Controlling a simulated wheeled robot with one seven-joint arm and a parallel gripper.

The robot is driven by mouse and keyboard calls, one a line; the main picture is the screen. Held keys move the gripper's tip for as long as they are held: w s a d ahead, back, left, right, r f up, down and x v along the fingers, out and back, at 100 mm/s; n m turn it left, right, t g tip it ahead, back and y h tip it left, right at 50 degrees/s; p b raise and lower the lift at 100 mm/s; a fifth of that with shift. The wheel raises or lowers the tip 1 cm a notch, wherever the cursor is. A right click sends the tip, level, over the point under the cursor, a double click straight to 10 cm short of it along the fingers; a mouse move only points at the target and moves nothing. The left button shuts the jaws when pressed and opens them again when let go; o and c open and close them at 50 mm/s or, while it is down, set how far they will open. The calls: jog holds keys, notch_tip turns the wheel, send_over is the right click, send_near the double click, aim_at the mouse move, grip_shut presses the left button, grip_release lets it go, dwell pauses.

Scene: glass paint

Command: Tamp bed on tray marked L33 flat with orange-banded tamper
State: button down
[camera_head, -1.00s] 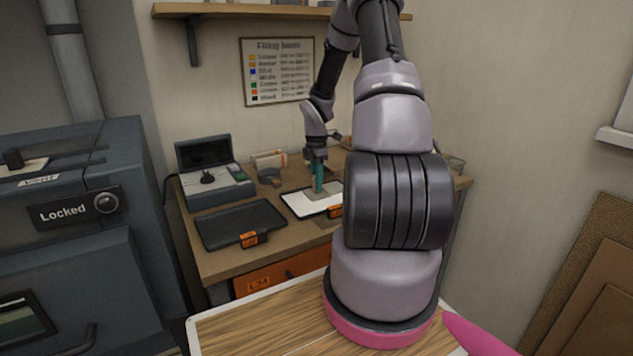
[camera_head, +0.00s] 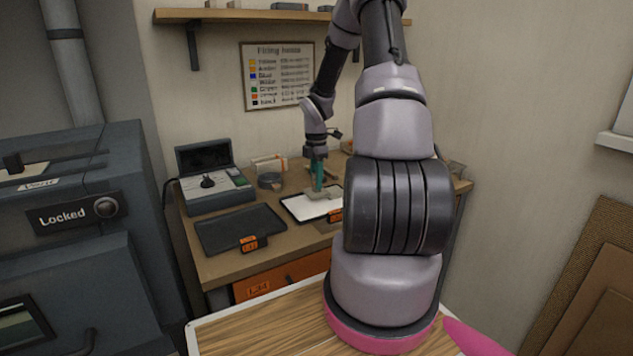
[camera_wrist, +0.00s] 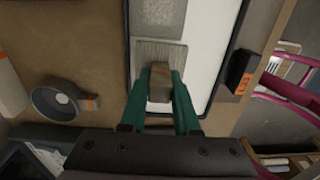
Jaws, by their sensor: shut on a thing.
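My gripper (camera_head: 318,188) is shut on the handle of a tamper. In the wrist view its green fingers (camera_wrist: 160,95) clasp the brownish handle (camera_wrist: 160,78), and a faint orange tint shows on it. The tamper's grey square plate (camera_wrist: 160,50) is over the white bed (camera_wrist: 205,50) on a dark-rimmed tray (camera_wrist: 232,25). I cannot tell whether the plate touches the bed. A grey speckled patch (camera_wrist: 158,15) shows on the bed beyond the plate. The tray's orange tag (camera_head: 336,214) is partly hidden by my arm and unreadable; it also shows in the wrist view (camera_wrist: 240,72).
An empty dark tray (camera_head: 225,222) with an orange tag (camera_head: 250,243) lies to the left on the wooden bench. Behind it stands a grey box with an open lid (camera_head: 215,190). A round dark bowl (camera_wrist: 62,98) sits beside the tray. A kiln marked Locked (camera_head: 75,215) stands far left.

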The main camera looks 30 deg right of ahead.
jog(key=shift+d, duration=3.1)
jog(key=shift+f, duration=0.1)
jog(key=shift+f, duration=0.65)
jog(key=shift+f, duration=0.35)
jog(key=shift+r, duration=1.15)
jog(key=shift+r, duration=2)
